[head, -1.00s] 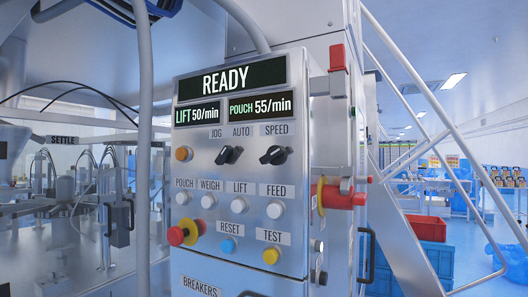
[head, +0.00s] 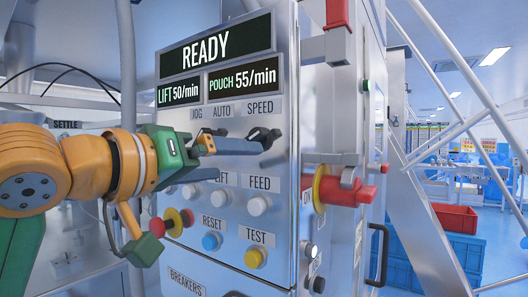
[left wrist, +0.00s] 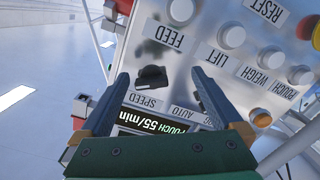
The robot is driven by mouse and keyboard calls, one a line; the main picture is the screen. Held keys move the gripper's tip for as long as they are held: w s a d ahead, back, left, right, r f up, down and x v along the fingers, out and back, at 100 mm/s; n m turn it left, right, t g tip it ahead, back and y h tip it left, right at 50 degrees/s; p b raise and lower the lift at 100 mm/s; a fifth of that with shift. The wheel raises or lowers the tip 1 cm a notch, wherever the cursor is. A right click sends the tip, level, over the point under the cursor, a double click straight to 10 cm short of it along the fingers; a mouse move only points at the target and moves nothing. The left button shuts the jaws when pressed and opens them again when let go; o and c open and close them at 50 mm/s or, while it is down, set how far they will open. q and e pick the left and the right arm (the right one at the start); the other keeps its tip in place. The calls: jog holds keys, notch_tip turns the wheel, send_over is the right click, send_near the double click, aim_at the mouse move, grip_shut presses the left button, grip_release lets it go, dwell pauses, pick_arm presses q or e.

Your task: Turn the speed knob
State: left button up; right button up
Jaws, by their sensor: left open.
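The speed knob (head: 264,138) is a black rotary knob under the SPEED label on the steel control panel (head: 290,190). In the left wrist view the knob (left wrist: 152,80) appears upside down. My left gripper (head: 240,146) comes in from the left across the panel, with its fingertips close to the knob in the head view. In the left wrist view the left gripper (left wrist: 160,75) is open, one finger on each side of the picture, with the knob between the fingertips, nearer the left one. Contact cannot be told. My right gripper is not in view.
Above the knob the displays read READY (head: 215,47) and POUCH 55/min (head: 243,78). A red emergency button (head: 158,228), a FEED button (head: 258,205) and a red-handled switch (head: 345,187) are nearby. Red and blue crates (head: 455,218) stand at the right.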

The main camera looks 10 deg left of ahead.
aim_at(248, 140)
pick_arm(q)
jog(key=shift+t, duration=0.4)
jog(key=w+r+p, duration=0.1)
jog(key=w+d+r+p, duration=0.1)
jog(key=w, duration=0.1)
jog(key=w+r+p, duration=0.1)
jog(key=shift+w+d+r, duration=0.15)
jog(key=shift+d+r, duration=0.1)
jog(key=shift+w+d+f, duration=0.15)
jog(key=shift+w+f, duration=0.05)
jog(key=shift+w, duration=0.1)
jog(key=shift+s, duration=0.15)
jog(key=c, duration=1.4)
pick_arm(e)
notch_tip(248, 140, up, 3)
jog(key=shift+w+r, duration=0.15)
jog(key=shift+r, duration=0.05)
